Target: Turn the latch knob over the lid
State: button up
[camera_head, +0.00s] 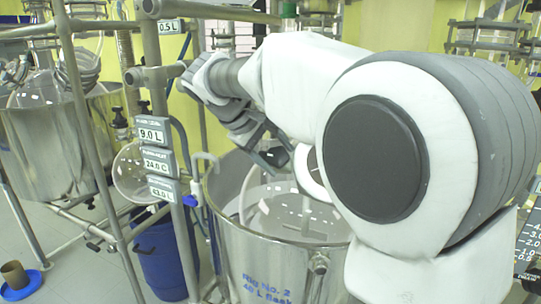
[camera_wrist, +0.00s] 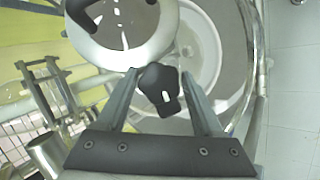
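The black latch knob (camera_wrist: 159,88) lies between my two fingers in the wrist view, with a narrow gap visible at its sides. My gripper (camera_wrist: 160,74) is open, its fingertips on either side of the knob; I cannot tell their depth relative to it. A white rounded ring or lid part (camera_wrist: 122,50) lies just past the fingertips, over a pale round rim (camera_wrist: 212,50). In the head view my gripper (camera_head: 262,145) is above the steel vessel (camera_head: 270,262), largely hidden by my arm. A white curved part (camera_head: 309,172) shows there beside it.
Metal frame posts (camera_head: 165,120) with display boxes (camera_head: 153,132) stand left of the vessel. Another steel vessel (camera_head: 45,140) stands further left. A blue bin (camera_head: 160,255) is on the floor. In the wrist view, pale tiled floor (camera_wrist: 295,80) is open at the right.

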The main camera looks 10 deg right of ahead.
jog(key=c, duration=0.9)
